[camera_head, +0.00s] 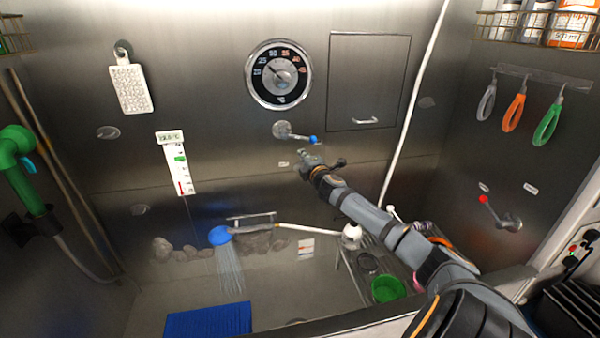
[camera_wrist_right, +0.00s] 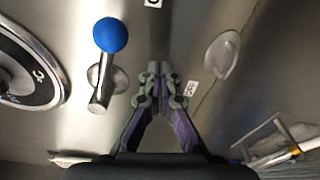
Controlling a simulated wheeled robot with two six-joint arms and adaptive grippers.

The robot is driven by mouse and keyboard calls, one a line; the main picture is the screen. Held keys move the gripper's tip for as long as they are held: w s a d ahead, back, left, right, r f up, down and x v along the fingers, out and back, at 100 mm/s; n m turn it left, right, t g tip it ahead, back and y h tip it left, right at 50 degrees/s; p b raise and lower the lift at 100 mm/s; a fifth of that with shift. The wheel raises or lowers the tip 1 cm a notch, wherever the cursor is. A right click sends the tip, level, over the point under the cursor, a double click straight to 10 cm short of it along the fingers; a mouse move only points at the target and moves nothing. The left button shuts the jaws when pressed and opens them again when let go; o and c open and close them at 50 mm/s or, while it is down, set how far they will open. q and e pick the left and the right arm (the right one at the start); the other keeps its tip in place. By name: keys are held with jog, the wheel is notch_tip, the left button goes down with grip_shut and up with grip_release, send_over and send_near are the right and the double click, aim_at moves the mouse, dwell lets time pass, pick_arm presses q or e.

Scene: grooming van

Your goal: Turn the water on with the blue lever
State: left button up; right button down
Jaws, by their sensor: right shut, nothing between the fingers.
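The blue lever (camera_head: 297,135) is on the back wall below the round dial, its arm pointing right with a blue ball at its end. In the right wrist view the blue ball (camera_wrist_right: 110,35) and its metal arm are left of my fingers. My right gripper (camera_head: 307,158) is just below the lever's ball. In the right wrist view its fingers (camera_wrist_right: 160,75) are shut and empty, apart from the lever. The blue shower head (camera_head: 220,235) is low on the back wall, with pale streaks like running water falling below it. My left gripper is not in view.
The dial (camera_head: 278,74) is above the lever. A red-knobbed lever (camera_head: 486,202) is on the right wall, below hanging grooming loops (camera_head: 514,112). A blue mat (camera_head: 208,320) lies below the spray. A green bowl (camera_head: 388,289) is on a rack below my right arm.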

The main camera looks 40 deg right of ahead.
pick_arm(q)
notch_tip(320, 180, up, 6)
jog(key=p, duration=0.6)
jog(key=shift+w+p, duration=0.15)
jog(key=shift+p, duration=0.2)
pick_arm(e)
jog(key=a+r+v, duration=0.1)
jog(key=v, duration=0.8)
jog(key=shift+a, duration=0.25)
jog(key=shift+r, duration=0.1)
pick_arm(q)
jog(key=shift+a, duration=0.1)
